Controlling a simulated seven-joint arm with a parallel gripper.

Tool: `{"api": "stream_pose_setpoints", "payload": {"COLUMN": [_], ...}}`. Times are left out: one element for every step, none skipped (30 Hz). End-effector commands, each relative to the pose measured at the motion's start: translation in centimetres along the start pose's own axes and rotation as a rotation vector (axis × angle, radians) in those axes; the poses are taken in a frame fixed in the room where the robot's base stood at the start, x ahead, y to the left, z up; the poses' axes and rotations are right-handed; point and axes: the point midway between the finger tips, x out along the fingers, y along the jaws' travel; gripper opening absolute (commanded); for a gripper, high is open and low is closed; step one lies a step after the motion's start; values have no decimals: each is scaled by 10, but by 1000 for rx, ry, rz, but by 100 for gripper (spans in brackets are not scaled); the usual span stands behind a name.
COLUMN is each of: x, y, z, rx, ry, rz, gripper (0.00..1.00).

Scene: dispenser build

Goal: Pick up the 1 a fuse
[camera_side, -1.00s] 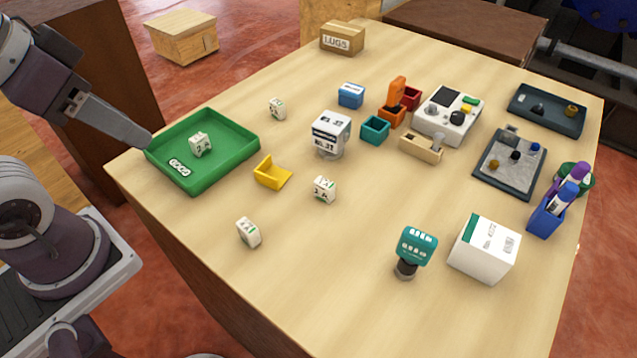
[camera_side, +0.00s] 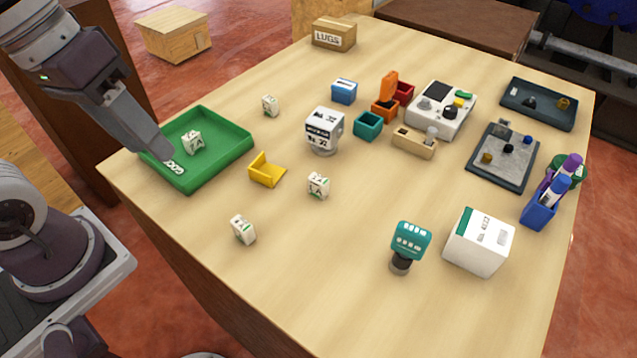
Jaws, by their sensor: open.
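Several small white fuse blocks with green marks are in view. One fuse (camera_side: 318,186) stands near the middle of the table; its print looks like "1A", but is too small to be sure. Another fuse (camera_side: 192,142) lies in the green tray (camera_side: 228,157); its print looks like "2A". A fuse (camera_side: 243,229) near the front edge and a fuse (camera_side: 270,105) behind the tray have unreadable print. My gripper (camera_side: 165,155) is open and empty, its tip over the left part of the tray, left of the fuse there. Its fingers overlap in this view.
A white block-shaped device (camera_side: 324,130), a teal stamp-like piece (camera_side: 410,240) and a white box (camera_side: 478,242) stand farther right. A brown LUGS box (camera_side: 334,34) is at the back.

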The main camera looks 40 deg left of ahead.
Motion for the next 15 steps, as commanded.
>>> {"api": "stream_pose_setpoints", "payload": {"x": [13, 20, 29, 37, 45, 58, 68, 79, 95, 107, 120, 135, 147, 157, 168], "y": [12, 21, 32, 40, 47, 55, 60, 64, 66, 67, 66, 64, 61, 58, 55], "z": [-6, -11, -18, -26, -34, -47, -58, -69, -84, -95, -105, -116, -124, -130, -136], "rx": [-110, -185, -287, -370, -456, -576, -669, -761, -883, -969, -1052, -1151, -1218, -1276, -1339], "ry": [-131, -207, -305, -377, -448, -539, -604, -665, -737, -785, -824, -870, -896, -918, -939], "rz": [57, 97, 150, 189, 228, 278, 315, 350, 393, 423, 450, 480, 500, 516, 534], "gripper": [44, 44, 44, 44, 44, 44, 44, 44, 44, 44, 44, 44, 44, 44, 44]}}
